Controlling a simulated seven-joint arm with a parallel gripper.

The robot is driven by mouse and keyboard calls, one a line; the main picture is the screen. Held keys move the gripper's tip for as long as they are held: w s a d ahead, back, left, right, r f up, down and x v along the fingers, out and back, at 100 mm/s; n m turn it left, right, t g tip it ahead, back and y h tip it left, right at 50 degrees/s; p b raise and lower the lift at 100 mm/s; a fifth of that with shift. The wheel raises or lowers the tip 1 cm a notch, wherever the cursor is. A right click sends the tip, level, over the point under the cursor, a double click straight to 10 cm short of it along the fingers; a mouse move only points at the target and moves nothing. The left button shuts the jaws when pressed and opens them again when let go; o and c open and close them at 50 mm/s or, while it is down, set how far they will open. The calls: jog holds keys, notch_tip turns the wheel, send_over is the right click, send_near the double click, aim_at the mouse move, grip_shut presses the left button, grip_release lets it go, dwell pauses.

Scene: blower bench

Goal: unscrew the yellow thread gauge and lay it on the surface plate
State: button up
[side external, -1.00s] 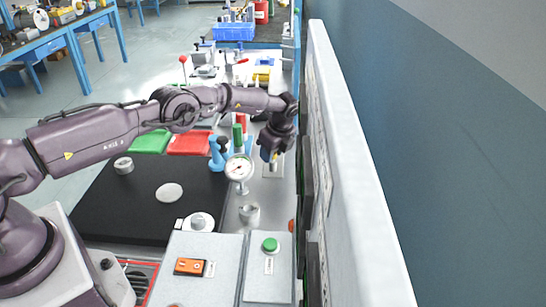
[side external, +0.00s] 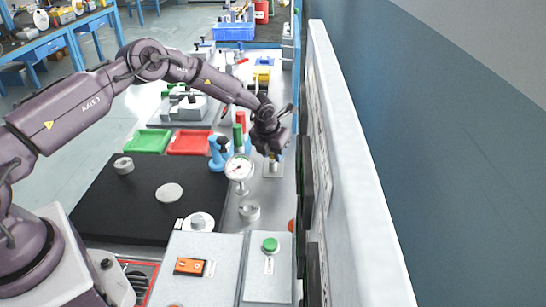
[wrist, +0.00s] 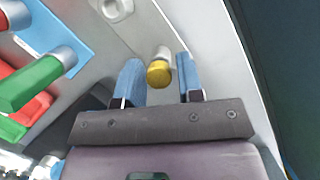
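The yellow thread gauge shows in the wrist view as a yellow knob (wrist: 158,75) on a pale metal shank, above a grey metal surface. My gripper (wrist: 160,80) is open, with one blue finger on each side of the knob and a visible gap to both. In the side view my gripper (side external: 274,156) points down over a small metal plate (side external: 272,172) near the wall side; the gauge is mostly hidden there. The black surface plate (side external: 105,205) lies flat at the left, with a metal ring (side external: 123,165) and a pale disc (side external: 168,192) on it.
A dial indicator (side external: 239,168) stands close left of my gripper. Green- and red-handled gauges (wrist: 35,82) stand on a blue base (wrist: 55,30). Green (side external: 148,141) and red (side external: 190,143) trays lie behind the plate. A tall pale panel (side external: 335,170) borders the right.

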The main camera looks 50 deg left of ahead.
jog(key=m, duration=0.2)
jog(key=shift+m+h, duration=0.3)
jog(key=shift+h, duration=0.1)
jog(key=shift+d+f+m+h, duration=0.1)
jog(key=shift+f+m+h, duration=0.15)
jog(key=shift+m, duration=0.65)
jog(key=shift+r+m, duration=0.2)
jog(key=shift+m, duration=0.1)
